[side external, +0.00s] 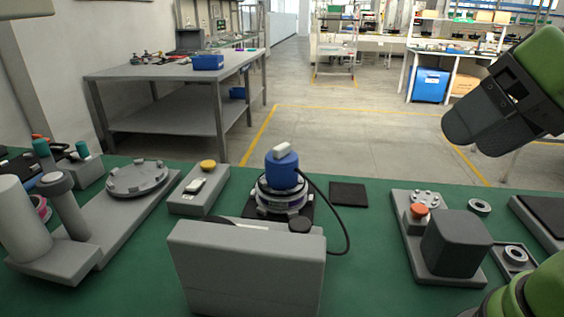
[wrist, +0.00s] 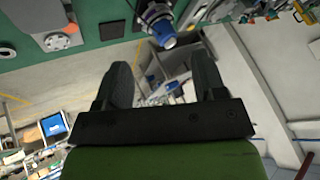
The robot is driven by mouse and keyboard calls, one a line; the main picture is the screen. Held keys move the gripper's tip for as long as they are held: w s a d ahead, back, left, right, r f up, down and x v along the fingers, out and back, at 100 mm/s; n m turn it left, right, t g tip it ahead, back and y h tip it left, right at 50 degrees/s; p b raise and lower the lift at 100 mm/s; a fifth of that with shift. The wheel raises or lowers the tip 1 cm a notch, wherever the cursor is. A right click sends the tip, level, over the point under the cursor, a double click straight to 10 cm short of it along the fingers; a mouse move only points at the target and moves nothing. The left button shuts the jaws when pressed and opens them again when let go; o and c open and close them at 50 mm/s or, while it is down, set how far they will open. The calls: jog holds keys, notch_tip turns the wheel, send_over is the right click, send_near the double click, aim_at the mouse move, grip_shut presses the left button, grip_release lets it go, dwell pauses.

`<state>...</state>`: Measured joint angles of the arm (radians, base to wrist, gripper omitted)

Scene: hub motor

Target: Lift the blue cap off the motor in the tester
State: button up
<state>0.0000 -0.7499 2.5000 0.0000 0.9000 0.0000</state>
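The blue cap (side external: 282,173), with a pale knob on top, sits on the silver and dark round motor (side external: 280,197) in the tester (side external: 246,265), a grey box unit. A black cable runs from the cap down beside the tester. In the wrist view the cap (wrist: 164,34) shows at the top middle, beyond my fingertips. My gripper (side external: 468,140) is raised at the upper right of the side view, well away from the cap and above bench height. In the wrist view its two dark fingers (wrist: 163,75) stand wide apart with nothing between them.
A grey fixture with a dark block (side external: 455,243) and orange button stands right of the tester. A small grey box with a yellow button (side external: 208,166) and a larger fixture (side external: 110,215) stand left. A flat dark pad (side external: 348,194) lies behind right. Green bench between is clear.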

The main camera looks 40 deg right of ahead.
jog(key=o, duration=0.6)
jog(key=n+h, duration=0.1)
jog(key=h, duration=0.2)
send_over(284, 156)
jog(key=s, duration=1)
notch_tip(284, 156, down, 6)
jog(key=shift+n+g, duration=0.4)
jog(key=x, duration=0.7)
jog(key=w+a+x, duration=0.1)
jog(key=x, duration=0.3)
jog(key=shift+w+r, duration=0.1)
jog(key=shift+w, duration=0.1)
jog(key=shift+a+x, duration=0.15)
jog(key=shift+x, duration=1.45)
jog(key=shift+a+x, duration=0.1)
jog(key=shift+x, duration=1.5)
